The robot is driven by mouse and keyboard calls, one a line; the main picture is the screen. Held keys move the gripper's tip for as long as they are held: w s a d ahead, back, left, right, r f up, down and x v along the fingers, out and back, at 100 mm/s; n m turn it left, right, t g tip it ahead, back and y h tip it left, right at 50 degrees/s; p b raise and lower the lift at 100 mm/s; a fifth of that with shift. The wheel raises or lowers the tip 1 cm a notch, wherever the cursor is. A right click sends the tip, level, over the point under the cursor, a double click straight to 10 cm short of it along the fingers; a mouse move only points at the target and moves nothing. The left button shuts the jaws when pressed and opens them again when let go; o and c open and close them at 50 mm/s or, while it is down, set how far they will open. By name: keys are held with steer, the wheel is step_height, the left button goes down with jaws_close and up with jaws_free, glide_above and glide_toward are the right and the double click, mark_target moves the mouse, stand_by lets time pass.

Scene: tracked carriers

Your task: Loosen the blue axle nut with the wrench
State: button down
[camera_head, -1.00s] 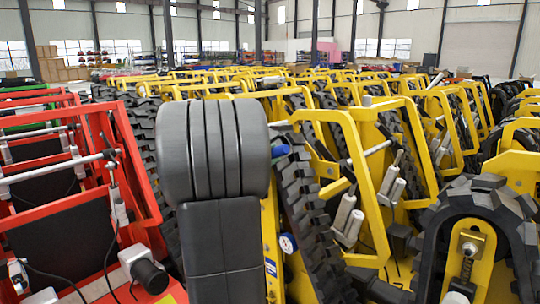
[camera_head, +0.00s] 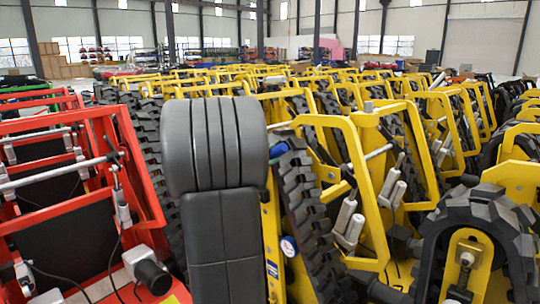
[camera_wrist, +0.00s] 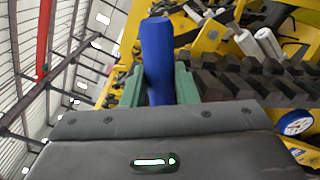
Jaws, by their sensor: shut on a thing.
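My gripper (camera_wrist: 160,88) has two green fingers, shut on a long blue bar-like piece, which I take to be the handle of the wrench (camera_wrist: 157,60). The bar stands up between the fingers in the wrist view; its working end cannot be made out. In the head view my dark arm covers the gripper, and only a small blue patch shows at its right edge, beside the black track (camera_head: 305,200) of a yellow carrier (camera_head: 270,235). I cannot make out a blue axle nut in either view.
A red carrier (camera_head: 140,160) stands close on the left. A round blue-and-white dial (camera_head: 288,246) sits on the yellow carrier and also shows in the wrist view (camera_wrist: 294,122). Grey cylinders (camera_head: 348,222) and yellow frames crowd the right. There is little free room between the carriers.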

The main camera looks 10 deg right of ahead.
steer(key=shift+w+a+r+n+p, duration=0.2)
steer(key=shift+w+r+n+p, duration=0.15)
steer(key=shift+r+p, duration=0.3)
steer(key=p, duration=0.1)
steer(key=r+n+p, duration=0.1)
steer(key=shift+w+a+p, duration=0.3)
steer(key=shift+w+p, duration=0.05)
stand_by(0.4)
steer(key=shift+w+a+r+n+p, duration=0.4)
steer(key=shift+n+p, duration=0.35)
steer(key=shift+p, duration=0.5)
steer(key=shift+w+r, duration=0.1)
steer(key=shift+r, duration=0.05)
steer(key=w+n+p, duration=0.1)
steer(key=p, duration=0.1)
steer(key=shift+a+r+p, duration=0.3)
steer(key=shift+a+r, duration=0.05)
steer(key=shift+r, duration=0.05)
